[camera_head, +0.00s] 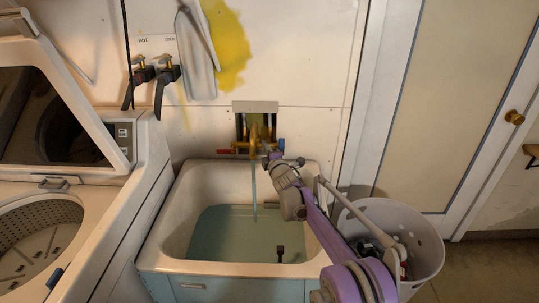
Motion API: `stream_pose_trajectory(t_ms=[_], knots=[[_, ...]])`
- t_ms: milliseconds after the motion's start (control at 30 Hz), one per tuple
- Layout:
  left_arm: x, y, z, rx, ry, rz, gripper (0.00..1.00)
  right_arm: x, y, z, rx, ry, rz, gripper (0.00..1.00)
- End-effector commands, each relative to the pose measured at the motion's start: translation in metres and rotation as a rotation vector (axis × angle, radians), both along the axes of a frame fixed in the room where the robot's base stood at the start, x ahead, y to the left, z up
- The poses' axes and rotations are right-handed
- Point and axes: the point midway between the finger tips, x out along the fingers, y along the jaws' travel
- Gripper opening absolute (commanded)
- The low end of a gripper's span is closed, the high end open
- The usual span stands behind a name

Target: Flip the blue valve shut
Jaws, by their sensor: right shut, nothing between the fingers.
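The blue valve (281,145) shows as a small blue handle at the right end of the brass faucet (255,138) on the wall behind the sink. The red valve handle (225,152) sticks out at the faucet's left end. A stream of water (254,188) runs from the faucet into the sink. My right gripper (269,152) is shut and empty, just below and left of the blue handle. I cannot tell whether it touches the handle; the wrist hides part of this area. My left gripper is out of view.
The utility sink (163,243) holds bluish water, with a dark drain fitting (280,254) near its front. A white basket (428,254) stands to the right, beside my right arm. A washing machine (125,215) stands at left. Hoses and a cloth (197,55) hang on the wall.

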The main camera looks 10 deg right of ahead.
Motion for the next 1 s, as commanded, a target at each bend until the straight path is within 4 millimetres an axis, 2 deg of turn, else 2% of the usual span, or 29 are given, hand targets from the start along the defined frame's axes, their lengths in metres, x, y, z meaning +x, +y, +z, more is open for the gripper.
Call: stream_pose_trajectory(t_ms=[33,100,300,1000], knots=[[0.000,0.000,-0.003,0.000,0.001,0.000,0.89,-0.005,-0.014,-0.001,-0.003,0.001,-0.007,0.00],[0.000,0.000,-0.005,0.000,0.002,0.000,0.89,-0.008,-0.023,-0.002,-0.003,0.001,-0.006,0.00],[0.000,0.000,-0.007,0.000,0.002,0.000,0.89,-0.012,-0.035,-0.001,-0.001,0.001,-0.004,0.00],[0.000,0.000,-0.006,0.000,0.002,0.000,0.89,-0.013,-0.039,0.001,0.051,-0.015,-0.003,0.00]])
